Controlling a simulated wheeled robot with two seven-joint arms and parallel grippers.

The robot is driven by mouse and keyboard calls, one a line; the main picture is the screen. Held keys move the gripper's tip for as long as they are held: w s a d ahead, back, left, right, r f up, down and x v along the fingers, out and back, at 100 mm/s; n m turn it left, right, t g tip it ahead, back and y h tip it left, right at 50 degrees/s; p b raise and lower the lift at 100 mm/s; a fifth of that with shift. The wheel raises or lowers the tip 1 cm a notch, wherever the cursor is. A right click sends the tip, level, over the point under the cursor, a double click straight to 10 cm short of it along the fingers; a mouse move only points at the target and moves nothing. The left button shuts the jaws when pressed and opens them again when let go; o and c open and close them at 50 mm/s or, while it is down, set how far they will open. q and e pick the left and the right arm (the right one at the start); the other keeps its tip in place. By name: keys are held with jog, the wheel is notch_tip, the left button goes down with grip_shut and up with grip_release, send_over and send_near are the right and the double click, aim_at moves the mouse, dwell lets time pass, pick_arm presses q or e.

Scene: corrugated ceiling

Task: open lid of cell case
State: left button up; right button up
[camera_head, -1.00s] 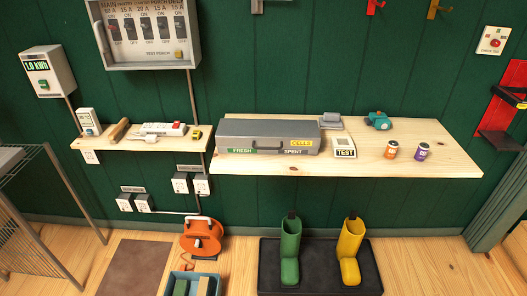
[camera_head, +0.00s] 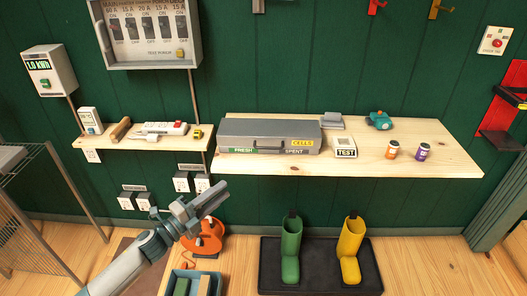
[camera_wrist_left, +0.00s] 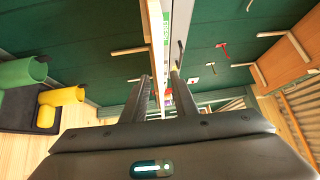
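The grey cell case (camera_head: 268,130) lies closed on the left part of the right-hand wooden shelf. Its front bears a handle, a yellow CELLS label (camera_head: 302,143) and the words FRESH and SPENT. My left gripper (camera_head: 222,191) is in front of and below the shelf, left of the case and clear of it. In the left wrist view its two fingers (camera_wrist_left: 161,90) stand apart with nothing held between them. Part of the shelf edge and case front shows beyond them. My right gripper is not in view.
On the shelf (camera_head: 440,160) are a TEST box (camera_head: 345,147), an orange jar (camera_head: 393,150), a purple jar (camera_head: 423,151), a teal item (camera_head: 379,120) and a grey item (camera_head: 331,121). An orange reel (camera_head: 208,240) is near my arm.

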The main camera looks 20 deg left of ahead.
aim_at(269, 136)
pick_arm(q)
jog(key=r+m, duration=0.1)
jog(key=r+m+h, duration=0.1)
jog(key=r, duration=0.3)
jog(key=shift+d+m+h, duration=0.4)
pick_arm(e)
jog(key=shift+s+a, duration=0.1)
pick_arm(q)
jog(key=shift+w, duration=0.1)
